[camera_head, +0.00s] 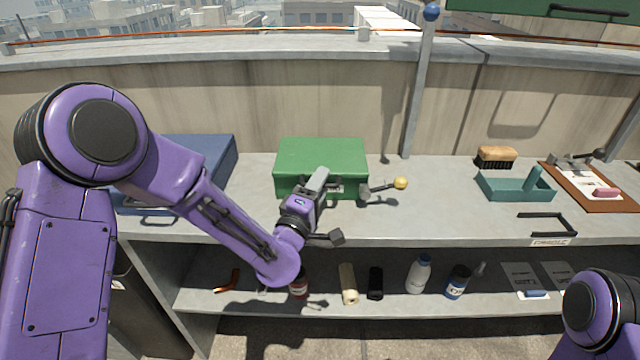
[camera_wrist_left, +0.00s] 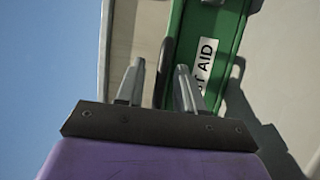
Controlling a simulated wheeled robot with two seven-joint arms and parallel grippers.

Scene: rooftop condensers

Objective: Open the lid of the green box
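The green box (camera_head: 320,160) stands on the bench top near the middle in the head view, its lid lying flat and shut. The left wrist view shows part of the box (camera_wrist_left: 228,40) with a white label, partly readable as "ST AID". My left gripper (camera_head: 319,177) is at the front of the box, overlapping its front face in the head view. Contact with the box cannot be told. The hand and fingers hide part of the box front. My right gripper is out of view.
A blue case (camera_head: 195,155) stands to the left, partly behind my left arm. A yellow-knobbed metal piece (camera_head: 385,188) is right of the box. A teal tray (camera_head: 515,190), a brush (camera_head: 496,156) and a clipboard (camera_head: 590,190) are further right. Bottles occupy the lower shelf (camera_head: 240,300).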

